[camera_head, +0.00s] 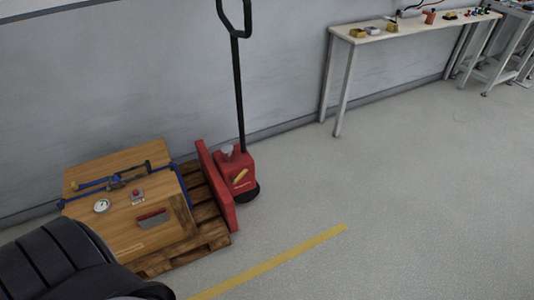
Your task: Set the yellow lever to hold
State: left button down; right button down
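A yellow lever (240,176) sits on the red body of a pallet jack (233,185), below its tall black handle (238,90). The lever looks tilted, its right end higher. Any position marks beside it are too small to read. A dark, ribbed shape fills the lower left corner and may be part of my own arm. No gripper fingers show in the head view, so neither of my grippers is seen.
A wooden pallet (213,228) left of the jack bears a wooden board (125,236) with a gauge and a red button. A narrow bench (400,30) stands along the wall. The floor (420,200) at the right is clear, with a yellow line (285,257).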

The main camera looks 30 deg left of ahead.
aim_at(233, 181)
jog(key=i+l+u, duration=0.1)
jog(key=i+u, duration=0.2)
jog(key=i, duration=0.25)
jog(key=i+l+u, duration=0.3)
jog(key=i, duration=0.2)
jog(key=i+l+u, duration=0.35)
jog(key=i, duration=0.15)
